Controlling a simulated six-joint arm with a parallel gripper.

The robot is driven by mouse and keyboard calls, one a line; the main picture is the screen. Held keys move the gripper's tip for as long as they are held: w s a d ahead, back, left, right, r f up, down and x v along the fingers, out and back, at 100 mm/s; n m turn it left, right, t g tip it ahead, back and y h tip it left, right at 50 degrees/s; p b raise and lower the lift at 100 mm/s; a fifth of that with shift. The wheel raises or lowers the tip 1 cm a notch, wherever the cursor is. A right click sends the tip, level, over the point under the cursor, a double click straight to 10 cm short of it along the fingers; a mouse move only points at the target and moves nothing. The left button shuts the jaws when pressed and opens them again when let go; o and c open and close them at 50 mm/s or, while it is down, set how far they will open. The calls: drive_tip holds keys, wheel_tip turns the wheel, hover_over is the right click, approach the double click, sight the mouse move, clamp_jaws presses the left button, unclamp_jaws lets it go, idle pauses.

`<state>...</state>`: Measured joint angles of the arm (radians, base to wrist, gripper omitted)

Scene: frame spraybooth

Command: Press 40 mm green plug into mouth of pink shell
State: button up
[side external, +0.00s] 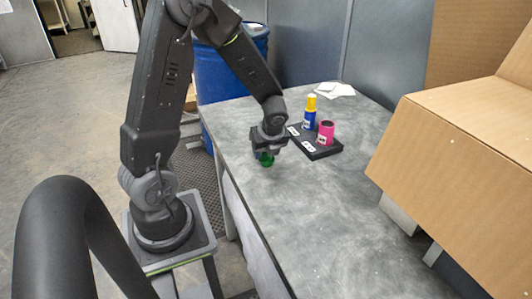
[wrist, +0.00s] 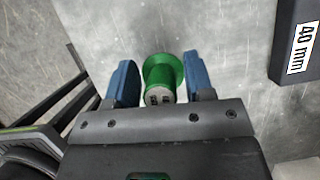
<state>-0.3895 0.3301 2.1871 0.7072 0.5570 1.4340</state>
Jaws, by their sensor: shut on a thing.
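My gripper (side external: 267,150) is shut on the green plug (side external: 266,160), low over the table on the left side of the black base. In the wrist view the green plug (wrist: 164,72) sits between the two blue fingertips (wrist: 156,85), its wide green flange facing away and a grey part with markings nearer the camera. I cannot tell whether the plug touches the table. The pink shell (side external: 326,133) stands upright on the black base (side external: 322,152), its dark round mouth facing up. The shell is outside the wrist view.
A blue tube with a yellow top (side external: 310,112) stands on the base beside the pink shell. A "40 mm" label (wrist: 301,48) shows on the base in the wrist view. White sheets (side external: 334,90) lie behind. A large cardboard box (side external: 460,150) is at right. The near table (side external: 300,220) is clear.

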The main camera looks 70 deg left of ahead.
wheel_tip(320, 180, up, 4)
drive_tip(key=shift+f, duration=0.1)
drive_tip(key=s+a+r, duration=0.6)
drive_tip(key=s, duration=0.3)
drive_tip(key=w+a+r, duration=0.1)
drive_tip(key=w+r, duration=0.1)
drive_tip(key=w, duration=0.5)
drive_tip(key=w+a+r, duration=0.1)
drive_tip(key=w+r, duration=0.1)
drive_tip(key=w, duration=0.6)
drive_tip(key=w+d, duration=0.4)
drive_tip(key=w, duration=0.3)
drive_tip(key=w+d+r+n, duration=0.1)
drive_tip(key=w+d, duration=0.3)
drive_tip(key=w, duration=0.3)
drive_tip(key=shift+g, duration=0.3)
drive_tip(key=shift+w, duration=0.1)
drive_tip(key=shift+f, duration=2.35)
